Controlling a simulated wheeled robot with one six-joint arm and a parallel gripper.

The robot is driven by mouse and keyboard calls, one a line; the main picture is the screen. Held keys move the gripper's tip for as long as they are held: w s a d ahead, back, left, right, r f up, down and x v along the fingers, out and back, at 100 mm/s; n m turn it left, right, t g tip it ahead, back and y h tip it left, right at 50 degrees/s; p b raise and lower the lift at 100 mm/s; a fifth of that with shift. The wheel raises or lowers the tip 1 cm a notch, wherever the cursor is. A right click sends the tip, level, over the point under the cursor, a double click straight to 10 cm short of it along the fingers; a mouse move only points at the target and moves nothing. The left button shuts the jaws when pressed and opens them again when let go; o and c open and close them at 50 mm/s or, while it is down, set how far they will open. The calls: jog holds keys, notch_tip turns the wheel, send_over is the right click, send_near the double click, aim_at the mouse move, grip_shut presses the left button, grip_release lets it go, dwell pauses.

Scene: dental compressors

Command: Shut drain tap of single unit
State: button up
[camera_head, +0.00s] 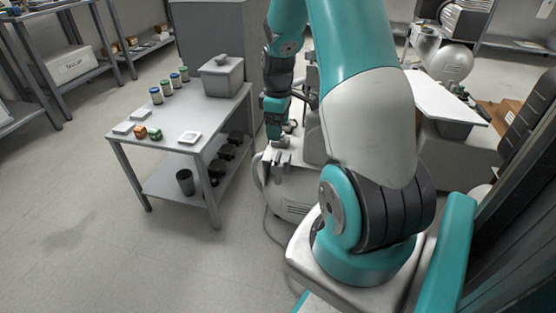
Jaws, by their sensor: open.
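A pale grey compressor unit (294,208) stands on the floor right of the grey table, with a vented lower side. It may be the single unit, but I cannot read a label. My arm hides much of it. My gripper (282,156) points down just above or in front of the unit's upper left part. The fingers look small and grey, and the jaws are open. I cannot make out the drain tap, and I cannot tell whether the fingers touch anything.
A grey table (217,112) holds a lidded grey box (222,76), several small jars and small blocks. A dark cup (185,181) stands on its lower shelf. Another compressor (453,63) is at the back right. The floor at left front is clear.

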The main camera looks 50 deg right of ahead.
aim_at(278, 156)
notch_tip(278, 156, down, 11)
jog(key=b, duration=0.3)
jog(key=shift+r+b, duration=0.15)
jog(key=shift+b, duration=0.2)
jog(key=c, duration=0.9)
